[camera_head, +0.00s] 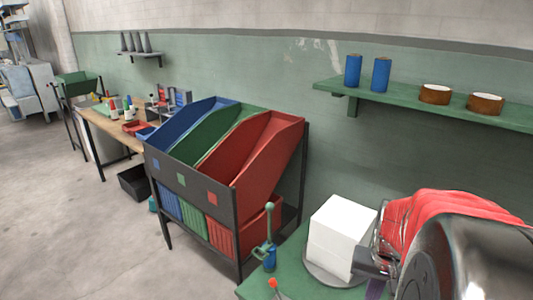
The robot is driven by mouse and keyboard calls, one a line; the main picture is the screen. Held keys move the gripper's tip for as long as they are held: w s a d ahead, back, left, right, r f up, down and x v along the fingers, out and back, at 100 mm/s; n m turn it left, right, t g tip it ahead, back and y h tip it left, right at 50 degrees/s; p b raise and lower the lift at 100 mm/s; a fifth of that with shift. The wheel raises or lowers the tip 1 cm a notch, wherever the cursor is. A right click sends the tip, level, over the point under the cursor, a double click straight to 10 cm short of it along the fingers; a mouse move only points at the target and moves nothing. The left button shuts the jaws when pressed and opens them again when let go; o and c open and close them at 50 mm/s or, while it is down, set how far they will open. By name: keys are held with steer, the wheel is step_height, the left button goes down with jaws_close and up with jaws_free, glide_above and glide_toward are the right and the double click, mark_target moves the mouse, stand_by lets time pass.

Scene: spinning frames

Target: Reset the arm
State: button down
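My arm fills the lower right corner, with a dark shiny rounded link and a red pleated sleeve. A metal part that looks like my gripper (372,262) sits low beside a white block (338,236). I cannot tell whether it touches the block, and its fingers are too unclear to show whether they are open or shut. The block rests on a round grey plate (318,277) on a green table (262,288).
A green and blue lever fitting (269,240) and a small red knob (272,283) stand at the table's left. A rack (195,190) holds blue, green and red bins. A green wall shelf (440,104) hangs above. Open floor (70,230) lies left.

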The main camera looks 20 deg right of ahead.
steer(key=w+a+r+n+t, duration=0.2)
steer(key=a+r+n, duration=0.2)
steer(key=a, duration=0.9)
steer(key=w+a+r+n+t, duration=0.1)
steer(key=a+r+n+t, duration=0.2)
steer(key=a, duration=1)
step_height(320, 180, up, 6)
steer(key=shift+w+f+n+y, duration=0.15)
steer(key=shift+w+n+y, duration=0.2)
steer(key=shift+n, duration=0.65)
steer(key=shift+s, duration=0.15)
